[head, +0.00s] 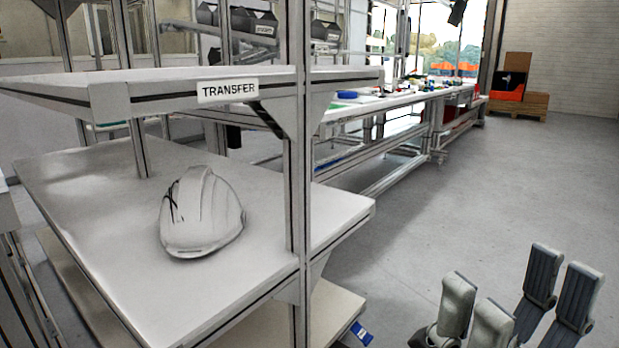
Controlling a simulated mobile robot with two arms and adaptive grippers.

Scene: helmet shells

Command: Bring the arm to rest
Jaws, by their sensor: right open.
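A white helmet shell (202,213) sits on the middle shelf (100,220) of the rack, under the upper shelf with the TRANSFER label (228,90). My right gripper (518,288) is at the lower right of the head view, its grey fingers pointing up and spread apart. It is open, with nothing between the fingers, and stands well to the right of the rack, apart from the helmet shell. The lower part of this gripper is cut off by the picture edge. My left gripper is not in view.
A rack post (297,150) rises in front of the shelves. A lower shelf (335,310) reaches out beneath. A long workbench (400,97) with small items runs to the back. Boxes on a pallet (518,104) stand at the far wall. The grey floor (500,190) on the right is clear.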

